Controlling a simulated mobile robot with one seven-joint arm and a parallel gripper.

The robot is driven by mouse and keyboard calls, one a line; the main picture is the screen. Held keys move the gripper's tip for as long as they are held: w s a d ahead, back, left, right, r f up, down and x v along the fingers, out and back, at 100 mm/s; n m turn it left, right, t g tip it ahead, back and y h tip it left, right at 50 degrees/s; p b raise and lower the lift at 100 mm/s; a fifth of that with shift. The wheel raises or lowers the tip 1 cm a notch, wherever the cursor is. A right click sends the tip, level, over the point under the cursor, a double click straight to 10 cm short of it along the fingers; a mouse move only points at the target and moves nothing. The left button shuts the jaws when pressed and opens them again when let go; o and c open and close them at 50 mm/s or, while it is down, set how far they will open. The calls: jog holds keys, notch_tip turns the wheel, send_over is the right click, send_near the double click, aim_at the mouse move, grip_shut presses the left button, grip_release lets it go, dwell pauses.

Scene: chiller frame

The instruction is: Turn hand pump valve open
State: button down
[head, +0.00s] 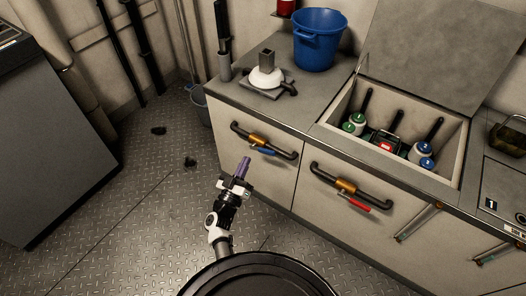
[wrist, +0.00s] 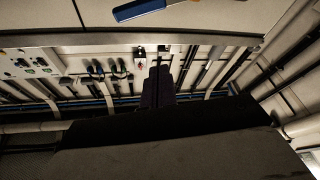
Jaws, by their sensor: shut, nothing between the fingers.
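Two dark pipes with brass valves are mounted on the cabinet front in the head view. The left valve (head: 257,139) has a blue lever (head: 262,150). The right valve (head: 346,186) has a red lever (head: 359,204). I cannot tell from the pictures which is the hand pump valve. My gripper (head: 244,163), with purple fingers, is shut and empty. In the head view it appears just below and left of the blue lever, apart from it. In the wrist view a blue lever (wrist: 140,10) shows at the top edge, beyond the dark fingers (wrist: 160,75).
A counter carries a white-domed fitting (head: 265,78) and a blue bucket (head: 318,40). An open bin (head: 455,165) holds several bottles and tools. A dark grey cabinet (head: 50,150) stands at left. The metal floor (head: 130,210) between is mostly clear.

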aim_at(262, 149)
jog(key=shift+m+g+h, duration=0.3)
jog(key=shift+m+h, duration=0.1)
jog(key=shift+h, duration=0.3)
jog(key=w+d+b, duration=0.1)
jog(key=w+d, duration=0.1)
jog(key=w+d+b, duration=0.1)
jog(key=w+d, duration=0.1)
jog(key=w+d+b, duration=0.1)
jog(key=w+d, duration=0.1)
jog(key=shift+r, duration=0.25)
jog(key=shift+s+d+f+b, duration=0.1)
jog(key=shift+d+f+b, duration=0.05)
jog(key=shift+f+b, duration=0.3)
jog(key=shift+s+d+f+b, duration=0.1)
jog(key=shift+d+f+b, duration=0.05)
jog(key=shift+f+b, duration=0.2)
jog(key=shift+f, duration=0.1)
